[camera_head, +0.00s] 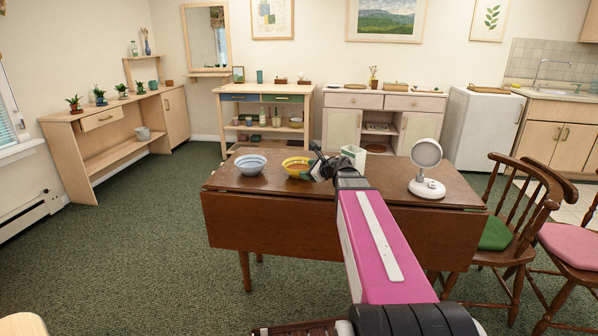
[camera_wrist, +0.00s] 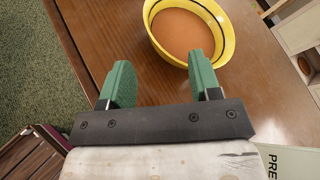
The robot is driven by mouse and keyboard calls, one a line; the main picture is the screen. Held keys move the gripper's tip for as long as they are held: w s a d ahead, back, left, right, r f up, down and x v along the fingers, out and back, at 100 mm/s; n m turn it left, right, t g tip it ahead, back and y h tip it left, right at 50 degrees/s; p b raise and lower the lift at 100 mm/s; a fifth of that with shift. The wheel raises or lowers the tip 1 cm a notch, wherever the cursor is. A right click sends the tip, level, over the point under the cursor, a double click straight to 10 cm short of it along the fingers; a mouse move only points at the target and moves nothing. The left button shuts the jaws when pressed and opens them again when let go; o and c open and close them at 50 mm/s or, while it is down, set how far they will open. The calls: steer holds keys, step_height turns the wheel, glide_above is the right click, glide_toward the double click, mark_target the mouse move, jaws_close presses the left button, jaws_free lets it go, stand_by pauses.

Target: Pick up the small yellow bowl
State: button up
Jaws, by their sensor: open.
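The small yellow bowl (camera_head: 296,168) stands upright on the dark wooden drop-leaf table (camera_head: 235,187), left of my gripper in the head view. In the wrist view the yellow bowl (camera_wrist: 222,12) shows at the top, cut off by the frame, with a brown-orange inside. My gripper (camera_wrist: 160,82) is open, its two green fingers apart with bare table between them. The right finger overlaps the near rim of the bowl in the picture; I cannot tell whether it touches. In the head view my gripper (camera_head: 321,166) is partly hidden by my arm.
A blue-and-white bowl (camera_head: 250,165) stands left of the yellow one. A white box (camera_head: 354,156) stands just behind my gripper, and a white round-headed lamp (camera_head: 427,170) stands to the right. Wooden chairs (camera_head: 505,235) are at the table's right. The table's left front is clear.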

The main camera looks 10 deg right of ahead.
steer(key=x, duration=0.6)
steer(key=shift+w+a+r, duration=0.2)
steer(key=shift+a, duration=0.2)
jaws_close()
